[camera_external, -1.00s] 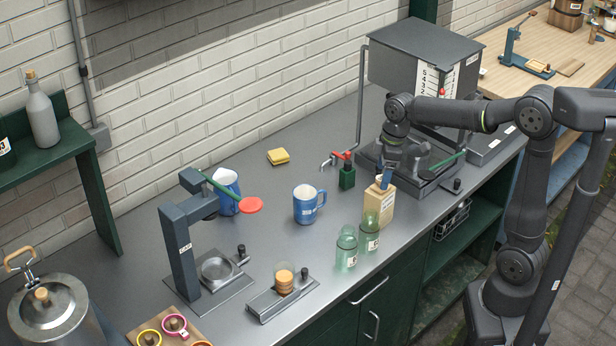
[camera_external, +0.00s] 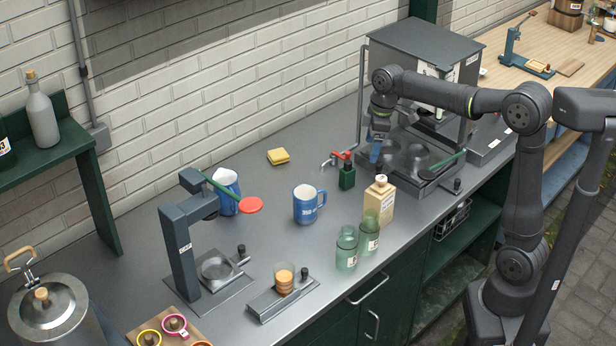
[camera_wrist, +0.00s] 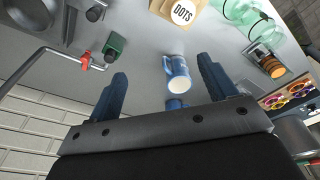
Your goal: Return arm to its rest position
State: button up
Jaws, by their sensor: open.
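My gripper (camera_external: 378,150) is up in the air in front of the grey dispenser box, above the back part of the counter. In the wrist view my gripper (camera_wrist: 165,95) shows two blue fingers spread wide, with nothing between them but the far counter and a blue mug (camera_wrist: 177,74) well beyond. The beige bottle (camera_external: 380,201) stands upright on the counter, apart from my gripper. The blue mug also stands upright in the external view (camera_external: 305,204).
Two green glass jars (camera_external: 347,250) stand at the counter's front. A press stand (camera_external: 182,250) is at left.

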jog(key=w+a+f+n, duration=0.1)
jog(key=w+a+f, duration=0.4)
jog(key=w, duration=0.5)
jog(key=w+a+f+n, duration=0.1)
jog(key=w+a+f, duration=0.3)
jog(key=w+f, duration=0.45)
jog(key=a+f, duration=0.1)
jog(key=a, duration=0.1)
jog(key=s+a+f, duration=0.1)
jog(key=a, duration=0.2)
jog(key=s+a+f, duration=0.1)
jog(key=a, duration=0.2)
jog(key=shift+a+f, duration=0.1)
jog(key=shift+f, duration=0.05)
